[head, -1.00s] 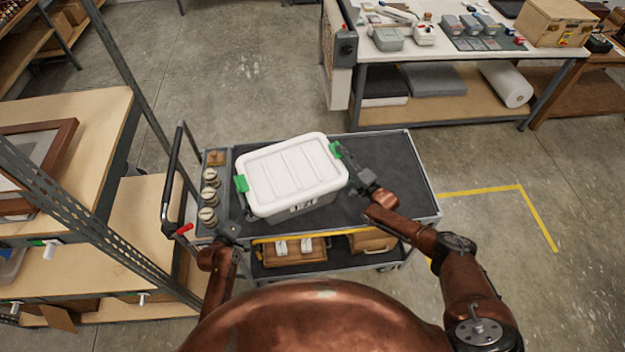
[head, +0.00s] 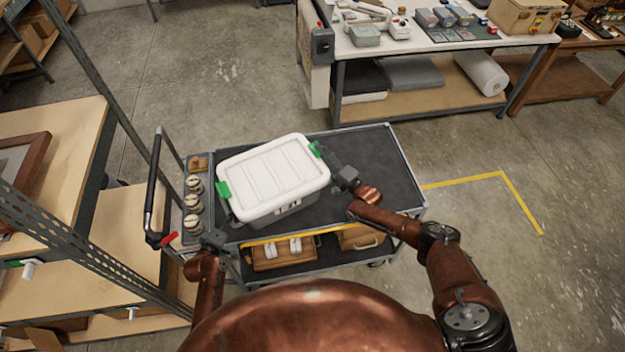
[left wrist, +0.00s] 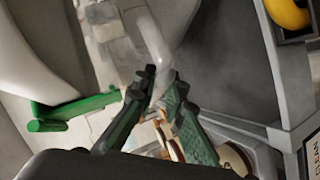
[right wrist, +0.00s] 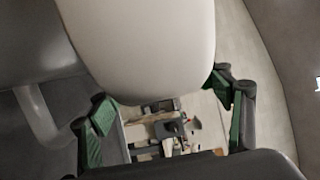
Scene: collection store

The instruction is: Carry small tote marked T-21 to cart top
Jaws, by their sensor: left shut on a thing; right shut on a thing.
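The small tote (head: 275,172) has a white lid, a grey body and green end clips; the dark marking on its front is only partly readable. It is over the cart top (head: 375,175), tilted slightly in the picture; I cannot tell whether it rests there. My left gripper (head: 222,226) is shut on the tote's left end; the left wrist view shows its fingertips (left wrist: 160,80) close together beside a green clip (left wrist: 72,110). My right gripper (head: 335,168) is shut on the tote's right end; the right wrist view shows the white lid (right wrist: 140,45) between its fingers.
Several round jars (head: 194,203) stand in the cart's left strip, beside its handle (head: 153,190). Wooden boxes (head: 285,253) sit on its lower shelf. Shelving (head: 75,150) is close on the left; a workbench (head: 410,45) stands behind. Floor right of the cart is clear.

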